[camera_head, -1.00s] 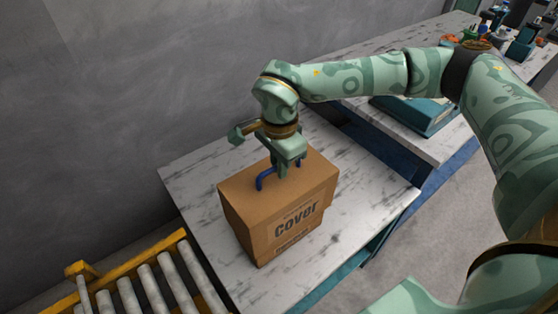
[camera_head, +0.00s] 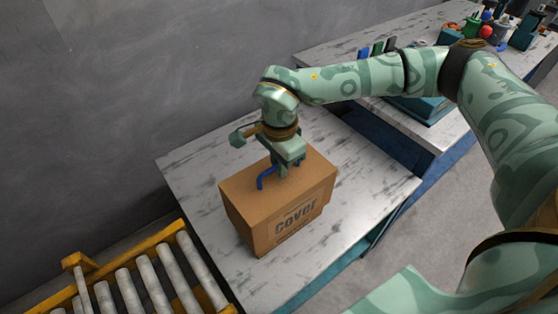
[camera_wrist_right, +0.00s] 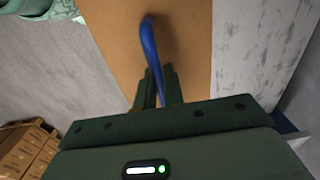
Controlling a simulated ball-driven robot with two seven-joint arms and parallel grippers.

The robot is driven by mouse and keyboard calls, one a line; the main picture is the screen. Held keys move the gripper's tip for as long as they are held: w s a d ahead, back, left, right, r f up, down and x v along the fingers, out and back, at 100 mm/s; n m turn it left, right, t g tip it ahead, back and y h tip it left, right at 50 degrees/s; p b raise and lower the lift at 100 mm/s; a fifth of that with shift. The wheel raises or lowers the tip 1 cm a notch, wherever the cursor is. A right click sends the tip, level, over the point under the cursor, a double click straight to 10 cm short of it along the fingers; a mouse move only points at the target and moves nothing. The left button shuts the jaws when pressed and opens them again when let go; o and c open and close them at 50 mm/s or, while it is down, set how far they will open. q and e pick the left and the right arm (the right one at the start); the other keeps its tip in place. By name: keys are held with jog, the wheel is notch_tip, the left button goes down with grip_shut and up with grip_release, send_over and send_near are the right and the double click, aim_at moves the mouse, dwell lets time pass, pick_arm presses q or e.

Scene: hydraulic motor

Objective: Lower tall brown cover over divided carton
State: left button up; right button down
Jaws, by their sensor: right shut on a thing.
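The tall brown cover (camera_head: 255,203), a box with "Cover" printed on its front, stands upright on the marble-topped table. A blue handle (camera_head: 266,178) arches from its top, and the handle (camera_wrist_right: 150,45) also shows in the right wrist view. My right gripper (camera_head: 281,172) is above the cover's top and shut on the handle; its dark fingers (camera_wrist_right: 157,88) close around the handle in the wrist view. I see no divided carton; whether it is under the cover is hidden. My left gripper is not in view.
The marble table (camera_head: 200,170) has bare room around the cover. A yellow-framed roller conveyor (camera_head: 130,285) lies at lower left. A second bench (camera_head: 420,130) with a teal case and tools stands at the right. A grey wall is behind.

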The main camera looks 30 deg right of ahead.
aim_at(280, 181)
jog(key=shift+f+b, duration=1.05)
jog(key=shift+f, duration=1.95)
jog(key=c, duration=0.9)
grip_release()
jog(key=shift+c, duration=0.2)
notch_tip(280, 181, up, 7)
jog(key=p, duration=0.6)
jog(key=shift+r, duration=0.1)
